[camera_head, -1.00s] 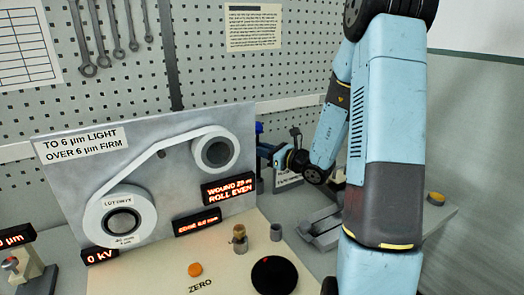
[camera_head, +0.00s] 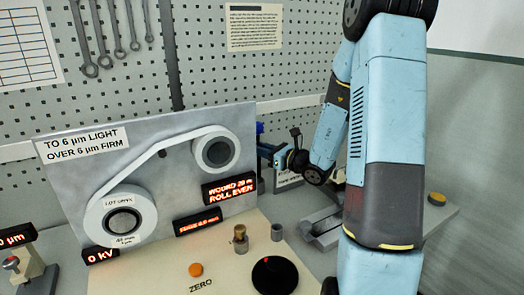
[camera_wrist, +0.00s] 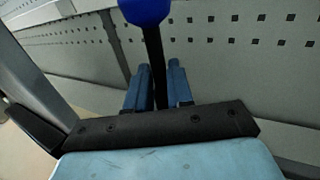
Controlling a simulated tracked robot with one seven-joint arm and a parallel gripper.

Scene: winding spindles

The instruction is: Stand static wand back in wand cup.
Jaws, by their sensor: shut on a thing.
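The static wand shows in the wrist view as a dark rod with a blue ball (camera_wrist: 146,10) on top. My gripper (camera_wrist: 158,80) is shut on its rod, with the blue fingers on either side. In the head view the wand's blue tip (camera_head: 260,127) shows just past the right edge of the grey winding panel, with my gripper (camera_head: 267,151) at its stem. The wand looks near upright. Its lower end is hard to make out, and I cannot tell the wand cup apart there.
The winding panel (camera_head: 170,187) with two white rolls stands left of my gripper. A brass-topped part (camera_head: 240,240), a grey cylinder (camera_head: 276,232) and a black disc (camera_head: 274,276) are on the cream deck in front. A grey metal fixture (camera_head: 322,225) lies below my arm. Pegboard rises behind.

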